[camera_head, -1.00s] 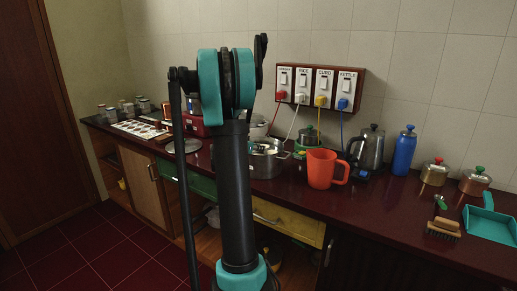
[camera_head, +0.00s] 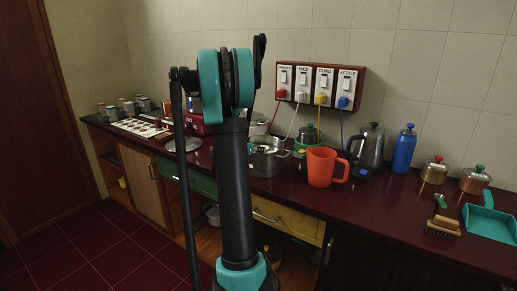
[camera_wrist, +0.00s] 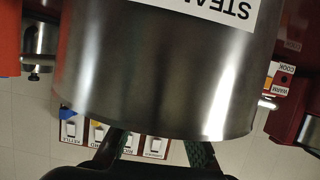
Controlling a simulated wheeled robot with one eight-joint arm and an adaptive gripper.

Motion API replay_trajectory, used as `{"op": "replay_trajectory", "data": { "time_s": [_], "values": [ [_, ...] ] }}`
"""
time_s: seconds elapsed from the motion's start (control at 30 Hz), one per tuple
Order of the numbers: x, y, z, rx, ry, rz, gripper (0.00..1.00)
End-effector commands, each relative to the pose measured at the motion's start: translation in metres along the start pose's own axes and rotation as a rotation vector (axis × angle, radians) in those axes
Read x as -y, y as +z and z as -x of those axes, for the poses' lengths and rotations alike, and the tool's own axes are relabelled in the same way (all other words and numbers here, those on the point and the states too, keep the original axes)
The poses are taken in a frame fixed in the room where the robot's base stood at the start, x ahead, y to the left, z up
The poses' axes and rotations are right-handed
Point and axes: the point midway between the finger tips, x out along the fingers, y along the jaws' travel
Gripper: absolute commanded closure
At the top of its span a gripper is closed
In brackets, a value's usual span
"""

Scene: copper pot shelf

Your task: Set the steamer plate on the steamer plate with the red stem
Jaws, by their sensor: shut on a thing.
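A steel pot (camera_wrist: 165,75) with a label beginning "STEA" fills much of the wrist view, which is upside down. It is the steel pot (camera_head: 268,161) on the counter in the head view, partly behind my arm. The fingers of my gripper (camera_wrist: 158,148) pass behind the pot's rim, so their tips and what they hold are hidden. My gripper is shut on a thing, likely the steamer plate. I cannot make out either steamer plate or a red stem.
An orange jug (camera_head: 321,168) stands just right of the pot, with a kettle (camera_head: 369,146) behind it. A red appliance (camera_wrist: 309,117) is close on the pot's other side. Switches (camera_head: 320,86) with plugged cords are on the wall behind.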

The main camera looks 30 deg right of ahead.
Motion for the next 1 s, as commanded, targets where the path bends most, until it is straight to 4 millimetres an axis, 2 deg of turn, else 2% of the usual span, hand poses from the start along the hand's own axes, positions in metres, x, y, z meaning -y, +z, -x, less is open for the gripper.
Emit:
{"op": "replay_trajectory", "data": {
  "time_s": [0.73, 0.77, 0.93, 1.0],
  "values": [
    [0.0, 0.0037, -0.0016, 0.0, 0.0, 0.0, 1.0],
    [0.0001, 0.0038, -0.0016, 0.0, 0.0, 0.0, 0.81],
    [0.0, 0.0037, -0.0015, 0.0, 0.0, 0.0, 0.6],
    [0.0, 0.0037, -0.0015, 0.0, 0.0, 0.0, 0.58]
  ]
}}
